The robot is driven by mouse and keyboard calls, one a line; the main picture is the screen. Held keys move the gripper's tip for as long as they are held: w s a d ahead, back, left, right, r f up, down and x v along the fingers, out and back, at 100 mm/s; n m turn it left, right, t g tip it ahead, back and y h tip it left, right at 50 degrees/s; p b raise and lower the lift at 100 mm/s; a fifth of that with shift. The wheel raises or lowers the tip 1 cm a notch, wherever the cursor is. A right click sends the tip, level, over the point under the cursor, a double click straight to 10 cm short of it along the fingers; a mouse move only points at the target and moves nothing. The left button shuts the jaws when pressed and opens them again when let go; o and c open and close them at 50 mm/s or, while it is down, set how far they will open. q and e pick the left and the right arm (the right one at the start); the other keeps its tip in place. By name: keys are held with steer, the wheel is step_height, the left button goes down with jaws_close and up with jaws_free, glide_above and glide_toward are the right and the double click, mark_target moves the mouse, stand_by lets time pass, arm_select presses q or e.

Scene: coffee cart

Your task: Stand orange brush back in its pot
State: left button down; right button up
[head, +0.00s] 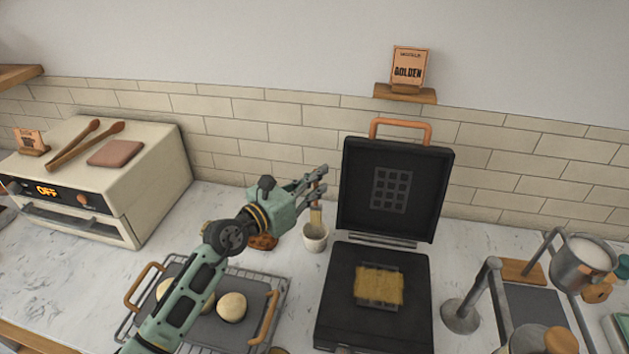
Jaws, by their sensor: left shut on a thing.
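The orange brush (315,214) is upright, with its pale bristles pointing down. My left gripper (316,184) is shut on its handle. The white pot (315,238) stands on the marble counter directly below the brush. The bristle end overlaps the pot's mouth in the head view; I cannot tell how deep inside it is. My right gripper is not in view.
The open black waffle press (334,305) stands just right of the pot, with a golden waffle (379,287) on its plate. A tray with dough balls (232,307) lies under my left arm. A cream oven (155,160) is at left. A metal stand (461,314) is at right.

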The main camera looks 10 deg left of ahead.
mark_target(314, 206)
arm_select(q)
steer(key=shift+f+b, duration=0.5)
steer(key=shift+f, duration=0.4)
steer(key=shift+f+b, duration=0.3)
steer(key=shift+f, duration=0.05)
steer(key=shift+f+b, duration=0.55)
steer(key=shift+f, duration=0.05)
steer(key=shift+f+b, duration=0.8)
steer(key=shift+f, duration=0.25)
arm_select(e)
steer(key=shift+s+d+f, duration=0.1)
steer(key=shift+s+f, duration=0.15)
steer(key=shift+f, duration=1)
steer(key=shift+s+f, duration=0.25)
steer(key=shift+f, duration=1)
arm_select(q)
steer(key=c, duration=1.8)
jaws_free()
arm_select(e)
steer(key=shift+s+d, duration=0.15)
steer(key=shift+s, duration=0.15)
arm_select(q)
steer(key=shift+s, duration=0.1)
